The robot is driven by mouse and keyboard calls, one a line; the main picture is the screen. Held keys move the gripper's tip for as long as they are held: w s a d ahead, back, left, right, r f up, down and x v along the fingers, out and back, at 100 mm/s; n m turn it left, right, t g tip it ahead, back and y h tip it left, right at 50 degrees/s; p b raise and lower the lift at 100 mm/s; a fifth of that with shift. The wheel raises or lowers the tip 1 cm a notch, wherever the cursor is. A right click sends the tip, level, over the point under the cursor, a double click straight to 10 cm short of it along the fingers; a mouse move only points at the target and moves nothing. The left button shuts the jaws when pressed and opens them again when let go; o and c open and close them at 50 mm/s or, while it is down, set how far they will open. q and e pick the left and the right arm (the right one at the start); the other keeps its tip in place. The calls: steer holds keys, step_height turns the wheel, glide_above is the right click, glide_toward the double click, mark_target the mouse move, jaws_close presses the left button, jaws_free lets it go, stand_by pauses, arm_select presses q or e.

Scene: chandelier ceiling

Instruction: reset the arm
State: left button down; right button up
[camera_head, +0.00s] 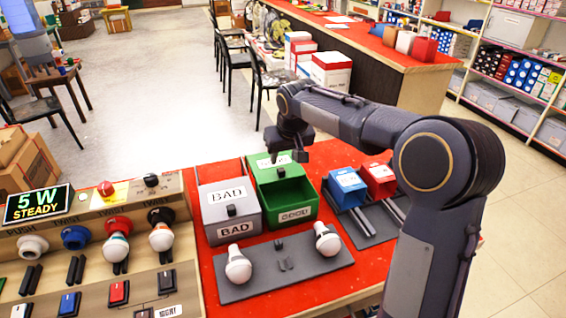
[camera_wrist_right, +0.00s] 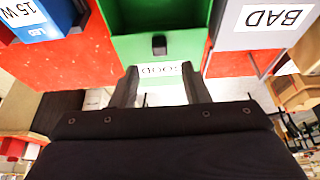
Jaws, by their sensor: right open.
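My right arm (camera_head: 360,125) reaches in from the right in the head view and bends over the far side of the red table. Its gripper (camera_head: 285,148) is above the back of the green GOOD bin (camera_head: 294,192). In the right wrist view the two fingers of this gripper (camera_wrist_right: 160,86) are apart with nothing between them. The green bin's label and black knob show beyond the fingertips. My left arm and gripper are not in view.
The grey BAD bin (camera_head: 230,206) stands left of the green bin. Blue (camera_head: 346,187) and red (camera_head: 378,180) boxes stand right. Two white bulbs (camera_head: 238,265) (camera_head: 327,241) stand on a grey plate (camera_head: 280,284) in front. A test panel (camera_head: 98,263) with bulbs and switches fills the left.

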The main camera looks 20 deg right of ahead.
steer(key=shift+s+r, duration=0.25)
steer(key=shift+r, duration=0.25)
